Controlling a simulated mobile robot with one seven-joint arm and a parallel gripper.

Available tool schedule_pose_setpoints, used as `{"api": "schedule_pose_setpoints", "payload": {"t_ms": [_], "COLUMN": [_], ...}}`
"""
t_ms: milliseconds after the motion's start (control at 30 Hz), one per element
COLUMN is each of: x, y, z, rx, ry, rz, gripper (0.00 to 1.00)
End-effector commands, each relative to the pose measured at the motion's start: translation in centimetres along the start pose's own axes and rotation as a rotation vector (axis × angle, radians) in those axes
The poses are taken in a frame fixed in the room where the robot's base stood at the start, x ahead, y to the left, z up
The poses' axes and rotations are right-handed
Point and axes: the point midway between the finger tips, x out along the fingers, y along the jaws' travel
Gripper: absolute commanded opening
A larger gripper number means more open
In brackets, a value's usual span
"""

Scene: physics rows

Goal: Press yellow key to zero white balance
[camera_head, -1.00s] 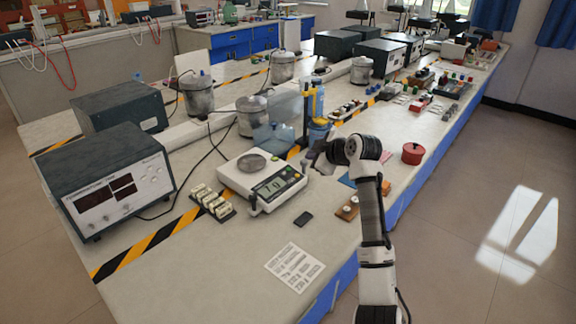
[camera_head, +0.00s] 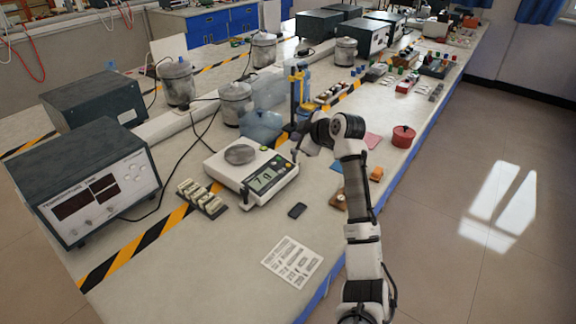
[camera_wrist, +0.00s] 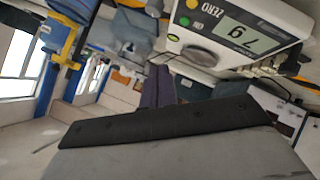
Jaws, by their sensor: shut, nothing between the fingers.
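The white balance (camera_head: 226,170) stands on the bench with a round metal pan and a lit display (camera_head: 263,180). In the wrist view the balance (camera_wrist: 240,8) appears upside down at the upper right. Its yellow key (camera_wrist: 192,4) is beside the word ZERO, and a green key (camera_wrist: 185,20) is beside ON. My gripper (camera_head: 297,154) is shut and empty near the balance's right end, by the key side. Its dark fingers (camera_wrist: 168,86) show below the balance in the wrist view. I cannot tell whether the fingertips touch the balance.
A blue-and-yellow stand (camera_head: 298,92) rises just behind my gripper. Small weights (camera_head: 203,197) stand left of the balance, and a black phone-like object (camera_head: 297,210) lies in front. A printed sheet (camera_head: 291,261) lies near the bench edge. A red pot (camera_head: 403,137) sits to the right.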

Motion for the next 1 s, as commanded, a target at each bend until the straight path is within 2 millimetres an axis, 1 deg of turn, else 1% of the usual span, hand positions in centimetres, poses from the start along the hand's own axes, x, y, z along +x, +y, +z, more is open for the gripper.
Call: {"api": "schedule_pose_setpoints", "payload": {"t_ms": [267,600,767,1000], "x": [2.0,5.3,5.9,5.9], "y": [-1.6,-4.0,-4.3,-4.3], "z": [1.6,4.0,4.3,4.3], "rx": [0.000,0.002,0.001,0.000], "ry": [-0.001,0.001,0.000,0.000], "rz": [-0.002,-0.001,0.000,0.000], "gripper": [0.00,0.00,0.00,0.00]}}
